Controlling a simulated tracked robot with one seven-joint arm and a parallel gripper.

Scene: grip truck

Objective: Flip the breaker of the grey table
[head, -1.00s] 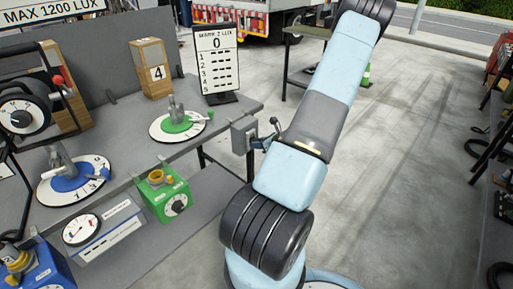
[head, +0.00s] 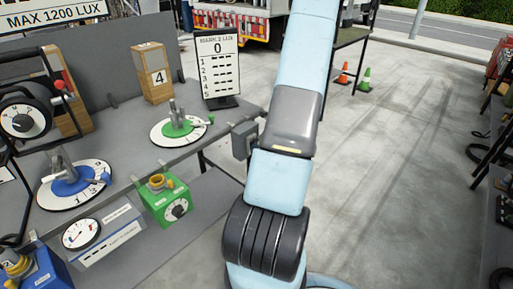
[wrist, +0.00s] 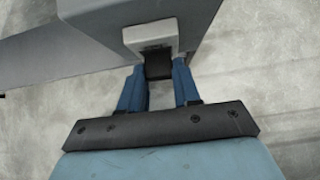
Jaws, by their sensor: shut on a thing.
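The breaker is a grey box (head: 243,139) on the right end of the grey table (head: 112,106) in the head view. In the wrist view the box (wrist: 150,36) sits at the table's edge, with a black lever (wrist: 157,65) sticking out of it. My gripper (wrist: 158,78) has its two blue fingers either side of the black lever and is shut on it. In the head view my arm hides the gripper and the lever.
On the grey table stand a green dial (head: 180,130), a blue dial (head: 75,186), a wooden block marked 4 (head: 152,74) and a lux board (head: 218,66). A green box (head: 166,199) is below the front edge.

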